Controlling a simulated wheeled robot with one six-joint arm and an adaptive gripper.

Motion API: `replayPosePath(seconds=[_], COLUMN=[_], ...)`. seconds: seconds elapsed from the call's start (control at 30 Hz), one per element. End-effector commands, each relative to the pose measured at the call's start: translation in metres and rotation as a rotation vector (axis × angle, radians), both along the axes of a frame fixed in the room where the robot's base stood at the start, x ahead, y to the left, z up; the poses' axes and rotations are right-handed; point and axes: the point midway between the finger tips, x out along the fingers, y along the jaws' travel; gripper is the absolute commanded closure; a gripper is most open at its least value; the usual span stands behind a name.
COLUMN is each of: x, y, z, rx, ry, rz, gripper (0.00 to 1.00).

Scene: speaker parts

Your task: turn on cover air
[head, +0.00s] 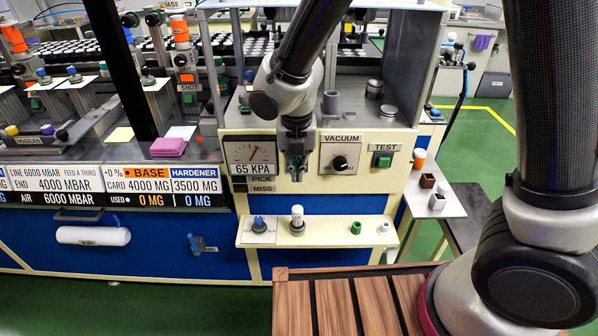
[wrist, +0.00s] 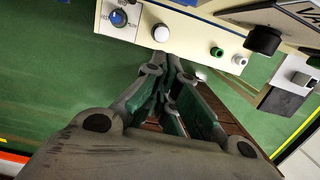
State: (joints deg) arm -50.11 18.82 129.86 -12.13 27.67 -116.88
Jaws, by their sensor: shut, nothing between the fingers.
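My gripper (head: 296,174) is shut and empty. It hangs in front of the cream panel between the gauge and the vacuum knob, above the shelf. In the wrist view its dark green fingers (wrist: 164,82) are together. I cannot read a label saying cover air. A blue knob (head: 259,224) stands on a small white label plate at the left of the shelf; it also shows in the wrist view (wrist: 118,18). A blue lever valve (head: 200,245) is on the blue front panel, lower left of my gripper. A white cylinder marked AIR (head: 93,236) lies left of it.
The cream shelf (head: 330,238) carries a white-topped part (head: 297,219), a green ring (head: 356,228) and a white ring (head: 384,228). A pressure gauge (head: 254,154) reads 65 KPA. The vacuum knob (head: 340,163) and green test button (head: 384,160) are right of my gripper.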

Motion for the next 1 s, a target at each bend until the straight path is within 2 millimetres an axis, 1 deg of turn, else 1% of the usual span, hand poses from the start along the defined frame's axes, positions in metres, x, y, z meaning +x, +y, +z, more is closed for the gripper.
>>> replayPosePath(seconds=[0.03,0.2,0.3,0.4,0.53,0.87,0.97,1.0], x=[-0.003,-0.014,-0.019,-0.023,-0.024,-0.024,-0.025,-0.026], y=[0.001,0.001,0.001,0.001,0.001,0.001,0.000,-0.002], z=[0.010,0.039,0.052,0.059,0.063,0.063,0.063,0.063], rx=[0.005,0.004,0.003,0.001,0.001,0.002,0.009,0.012], ry=[-0.003,-0.003,-0.001,0.000,0.000,0.000,0.002,0.005], rz=[0.002,0.002,0.001,0.001,0.001,-0.014,-0.115,-0.193], gripper=[1.00,1.00,1.00,1.00,1.00,1.00,1.00,1.00])
